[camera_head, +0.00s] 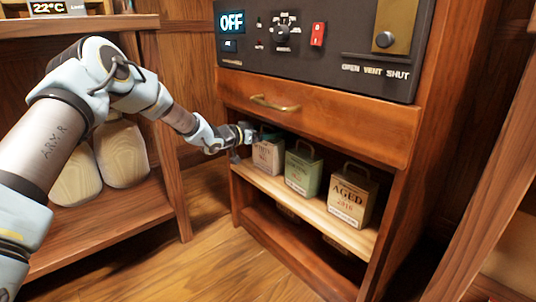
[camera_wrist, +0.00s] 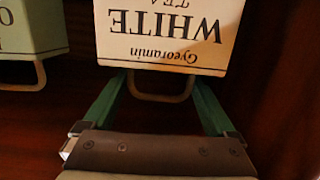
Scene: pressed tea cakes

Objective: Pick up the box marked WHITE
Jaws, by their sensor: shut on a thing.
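The box marked WHITE (camera_head: 268,156) is a pale carton with a wire handle at the left end of the shelf. In the wrist view the WHITE box (camera_wrist: 170,35) appears upside down, its label readable and its handle pointing toward my gripper. My gripper (camera_head: 262,135) is at the top of this box, with its green fingers on either side of the handle, shut on the box. The fingertips are hidden by the box in the wrist view. I cannot tell whether the box touches the shelf.
A green box (camera_head: 303,172) stands just right of the WHITE box, and a tan box marked AGED (camera_head: 351,197) stands farther right on the shelf (camera_head: 318,216). A drawer (camera_head: 310,118) with a brass handle overhangs them. More boxes show dimly below. A side rack (camera_head: 115,221) stands left.

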